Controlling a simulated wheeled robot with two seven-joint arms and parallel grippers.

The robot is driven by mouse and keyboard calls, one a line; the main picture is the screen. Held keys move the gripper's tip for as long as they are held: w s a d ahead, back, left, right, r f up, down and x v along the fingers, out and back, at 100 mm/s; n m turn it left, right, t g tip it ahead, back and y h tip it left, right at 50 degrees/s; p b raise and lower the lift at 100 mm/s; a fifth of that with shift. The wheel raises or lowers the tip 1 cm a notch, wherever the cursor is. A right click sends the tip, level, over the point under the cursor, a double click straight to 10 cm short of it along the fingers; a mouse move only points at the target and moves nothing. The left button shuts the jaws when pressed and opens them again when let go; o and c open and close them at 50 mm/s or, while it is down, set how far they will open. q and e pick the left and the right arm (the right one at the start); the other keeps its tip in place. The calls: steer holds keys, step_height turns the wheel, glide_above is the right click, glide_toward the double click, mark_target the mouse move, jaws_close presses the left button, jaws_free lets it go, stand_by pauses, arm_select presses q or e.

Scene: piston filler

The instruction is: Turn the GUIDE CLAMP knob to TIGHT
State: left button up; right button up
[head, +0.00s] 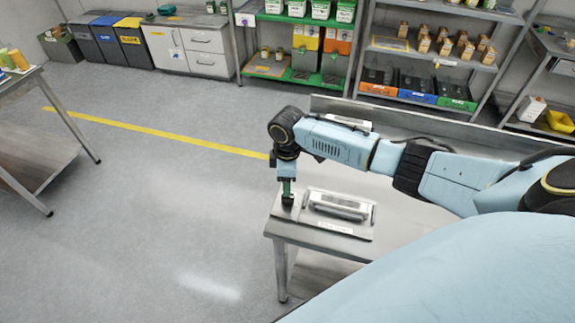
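My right arm reaches in from the right, and its gripper (287,190) points straight down at the left front corner of the steel table (283,229). A small dark knob-like piece (288,201) is directly under the fingertips. Its markings cannot be read, so I cannot tell its setting. The gripper is at or around its top; the fingers are too small to show whether they are closed on it. A metal fixture with a bar (340,206) and a white label (335,227) sits just to the right. My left gripper is out of view.
The floor left of the table is clear, with a yellow line (160,134) across it. A second table (40,130) stands at the far left. Shelves with bins (415,87), a white cabinet (188,47) and waste bins (110,40) line the back.

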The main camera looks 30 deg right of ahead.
step_height(320, 180, up, 5)
steer(key=shift+r, duration=0.1)
stand_by(0.6)
